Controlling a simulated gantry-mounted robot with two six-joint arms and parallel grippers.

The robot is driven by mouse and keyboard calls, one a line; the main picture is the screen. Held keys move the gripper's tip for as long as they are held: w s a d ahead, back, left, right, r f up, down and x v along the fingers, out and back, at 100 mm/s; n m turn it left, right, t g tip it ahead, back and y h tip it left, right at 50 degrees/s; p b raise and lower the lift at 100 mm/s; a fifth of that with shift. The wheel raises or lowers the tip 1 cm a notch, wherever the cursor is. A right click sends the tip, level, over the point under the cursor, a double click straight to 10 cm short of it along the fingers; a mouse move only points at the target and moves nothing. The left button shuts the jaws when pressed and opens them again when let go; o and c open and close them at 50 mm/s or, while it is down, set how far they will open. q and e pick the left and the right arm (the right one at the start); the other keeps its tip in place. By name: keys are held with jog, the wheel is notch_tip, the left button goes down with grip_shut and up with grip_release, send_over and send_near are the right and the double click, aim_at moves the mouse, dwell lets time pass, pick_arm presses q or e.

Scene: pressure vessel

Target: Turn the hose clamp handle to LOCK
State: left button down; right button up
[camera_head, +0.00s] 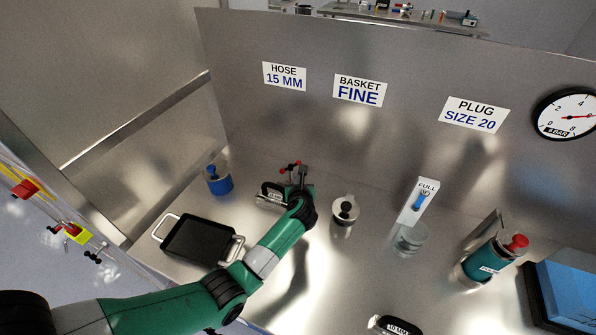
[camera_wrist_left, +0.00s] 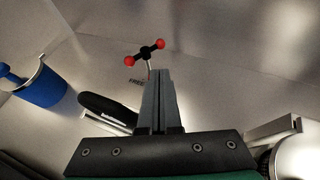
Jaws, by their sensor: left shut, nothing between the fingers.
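The clamp handle is a short bar with red ball ends and a black hub. It stands at the back in the head view (camera_head: 290,166) and beyond my fingertips in the wrist view (camera_wrist_left: 145,52). A "FREE" marking (camera_wrist_left: 137,81) is on the surface near its stem. My left gripper (camera_head: 303,171) is shut and empty. Its fingers (camera_wrist_left: 158,72) point up toward the handle, their tips just below and right of its hub in the wrist view. I cannot tell whether they touch it. My right gripper is not in view.
A labelled black part (camera_head: 270,194) lies beside my left wrist. A blue cup (camera_head: 219,184) and a black tray (camera_head: 200,240) are to the left. A metal pot (camera_head: 344,212), a clear jar (camera_head: 409,240) and a teal canister (camera_head: 489,263) stand to the right.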

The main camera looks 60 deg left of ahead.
aim_at(298, 164)
pick_arm(q)
jog(key=b+x, duration=0.2)
jog(key=x, duration=0.1)
jog(key=b+x, duration=0.2)
jog(key=x, duration=0.1)
jog(key=r+b+x, duration=0.1)
jog(key=x, duration=0.2)
jog(key=shift+w+a+f+b, duration=0.25)
jog(key=shift+a+b, duration=0.15)
jog(key=shift+a, duration=0.1)
